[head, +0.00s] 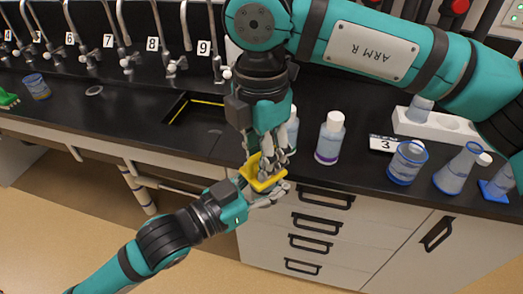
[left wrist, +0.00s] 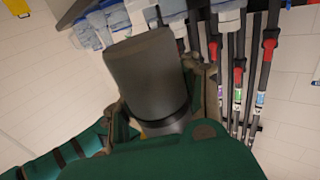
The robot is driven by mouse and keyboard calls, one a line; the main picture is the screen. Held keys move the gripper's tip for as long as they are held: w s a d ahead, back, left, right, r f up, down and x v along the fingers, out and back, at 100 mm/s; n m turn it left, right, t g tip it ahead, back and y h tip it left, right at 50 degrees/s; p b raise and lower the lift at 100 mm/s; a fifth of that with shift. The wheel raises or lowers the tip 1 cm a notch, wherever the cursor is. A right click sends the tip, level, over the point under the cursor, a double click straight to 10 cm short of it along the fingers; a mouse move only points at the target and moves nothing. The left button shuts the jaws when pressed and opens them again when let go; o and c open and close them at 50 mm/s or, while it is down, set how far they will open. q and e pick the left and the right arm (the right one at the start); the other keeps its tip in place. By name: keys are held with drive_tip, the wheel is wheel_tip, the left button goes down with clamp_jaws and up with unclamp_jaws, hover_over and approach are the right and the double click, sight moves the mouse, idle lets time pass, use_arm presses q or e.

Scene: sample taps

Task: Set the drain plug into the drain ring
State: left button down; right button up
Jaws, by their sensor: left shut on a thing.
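My left gripper (head: 264,186) reaches up from the lower left, in front of the counter edge, and is shut on a yellow square piece (head: 254,181). My right gripper (head: 268,162) points down onto the same piece from above. Its fingers overlap the piece, so I cannot tell whether it grips it. In the left wrist view a dark grey cylinder (left wrist: 146,75) fills the middle, close to the camera; I cannot tell whether it is the drain plug. A grey ring (head: 94,91) lies on the counter at the left; I cannot tell whether it is the drain ring.
The black counter (head: 140,115) has a sink opening (head: 195,109) with a yellow line inside. Numbered taps (head: 170,62) stand behind. A purple-banded bottle (head: 330,138), a blue-rimmed beaker (head: 407,164) and a flask (head: 460,170) stand at the right. Drawers (head: 310,221) are below.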

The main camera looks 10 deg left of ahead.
clamp_jaws()
drive_tip(key=shift+a, duration=0.1)
drive_tip(key=shift+w+r, duration=0.1)
use_arm(q)
drive_tip(key=c, duration=1)
unclamp_jaws()
drive_tip(key=shift+s+d, duration=0.1)
drive_tip(key=shift+c, duration=0.2)
drive_tip(key=shift+o, duration=0.9)
drive_tip(key=shift+f, duration=0.1)
